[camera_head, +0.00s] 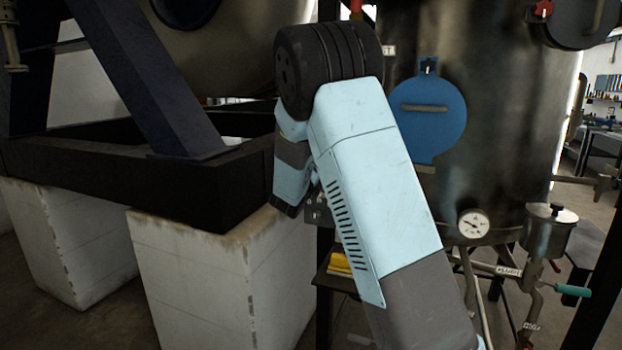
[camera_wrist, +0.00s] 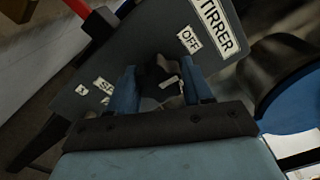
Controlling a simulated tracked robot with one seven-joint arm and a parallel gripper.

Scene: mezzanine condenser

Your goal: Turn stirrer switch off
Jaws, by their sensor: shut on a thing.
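In the wrist view, a dark grey switch panel (camera_wrist: 140,45) carries a large STIRRER label (camera_wrist: 213,25) and a smaller OFF label (camera_wrist: 190,40). The black stirrer switch knob (camera_wrist: 155,70) sits on this panel, with a short white mark on it. My gripper (camera_wrist: 161,80) has its two blue fingers on either side of the knob and is shut on it. The fingers and wrist hide part of the knob, so I cannot tell exactly where it points. In the head view my arm hides the gripper and the knob.
A steel vessel (camera_head: 500,130) with a blue round cover (camera_head: 432,120) stands right of my arm. A pressure gauge (camera_head: 473,223) and pipes are below it. A dark frame on white blocks (camera_head: 195,275) fills the left. A red piece (camera_wrist: 80,8) shows beside the panel.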

